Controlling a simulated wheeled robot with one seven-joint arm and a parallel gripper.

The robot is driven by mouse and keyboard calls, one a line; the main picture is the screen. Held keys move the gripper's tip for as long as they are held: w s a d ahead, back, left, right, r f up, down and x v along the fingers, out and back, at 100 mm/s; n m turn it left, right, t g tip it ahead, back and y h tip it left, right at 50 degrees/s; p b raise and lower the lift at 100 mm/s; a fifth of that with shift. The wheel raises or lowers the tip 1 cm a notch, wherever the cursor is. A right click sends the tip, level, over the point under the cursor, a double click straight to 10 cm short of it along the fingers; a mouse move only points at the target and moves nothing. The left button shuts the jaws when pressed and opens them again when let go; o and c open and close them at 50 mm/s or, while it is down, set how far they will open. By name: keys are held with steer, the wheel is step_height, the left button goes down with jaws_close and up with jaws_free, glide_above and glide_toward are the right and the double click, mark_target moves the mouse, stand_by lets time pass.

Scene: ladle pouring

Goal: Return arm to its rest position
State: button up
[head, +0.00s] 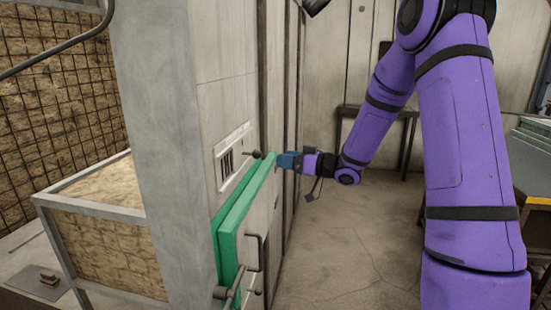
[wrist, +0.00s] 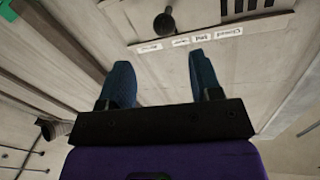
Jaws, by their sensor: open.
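My purple arm reaches down from the upper right of the head view, and its gripper (head: 287,161) is near the grey wall panel, by the upper edge of a green door (head: 246,205). In the wrist view my gripper (wrist: 160,80) has its two blue fingers spread apart, with nothing between them. Beyond the fingertips is a dark round-ended lever (wrist: 164,22) on a panel with white labels (wrist: 200,37). The lever (head: 253,154) also shows in the head view, left of the gripper. I cannot tell whether the fingers touch the wall.
A dark handle (head: 258,253) and a latch bar (head: 232,286) stick out from the green door. A bin of straw-coloured material (head: 110,230) stands at the left. A small table (head: 378,115) is at the back. The concrete floor (head: 350,235) below the arm is clear.

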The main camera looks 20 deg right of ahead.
steer(key=shift+s+d, duration=0.25)
stand_by(0.4)
steer(key=s+r+m+g+h, duration=0.1)
steer(key=s+r+m+h, duration=0.4)
steer(key=s+r+h, duration=0.7)
steer(key=s+a+g, duration=0.2)
steer(key=s+g, duration=0.1)
steer(key=s, duration=0.9)
steer(key=s+a+f+m+g, duration=0.1)
steer(key=s+a+g, duration=0.2)
steer(key=s, duration=0.9)
steer(key=shift+s+a+f+g, duration=0.2)
steer(key=shift+a+g, duration=0.1)
steer(key=shift+g, duration=0.2)
